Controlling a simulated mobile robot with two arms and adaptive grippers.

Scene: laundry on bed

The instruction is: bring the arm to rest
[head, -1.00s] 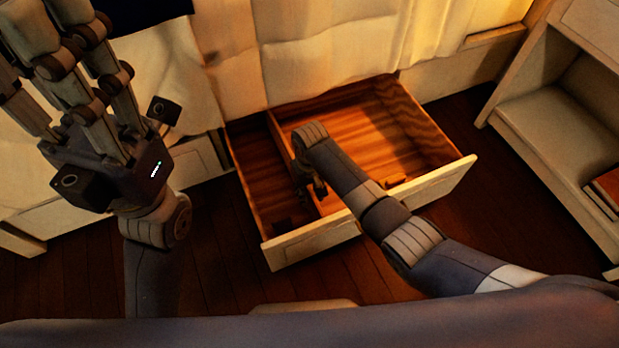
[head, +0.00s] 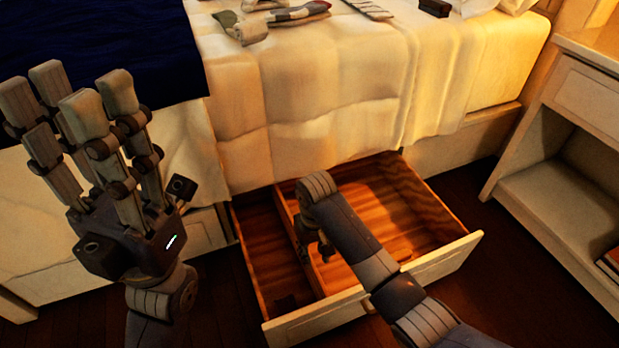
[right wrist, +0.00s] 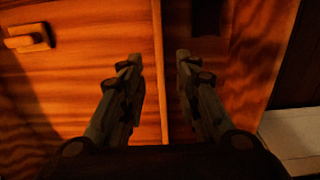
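My left gripper (head: 68,105) is raised at the left of the head view with its fingers pointing up. Its fingers are spread and hold nothing. My right arm reaches in from the lower right over an open wooden drawer (head: 372,295). My right gripper (right wrist: 159,58) points down into the drawer. In the right wrist view its two fingers stand apart with nothing between them but the view of the drawer's divider (right wrist: 158,90) below. In the head view the right fingers are mostly hidden by the wrist.
A bed (head: 300,120) with a white cover stands behind the drawer. Socks (head: 290,15) and a dark blue cloth (head: 100,45) lie on it. A small light object (right wrist: 25,40) is in the drawer. A nightstand (head: 570,170) stands at the right.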

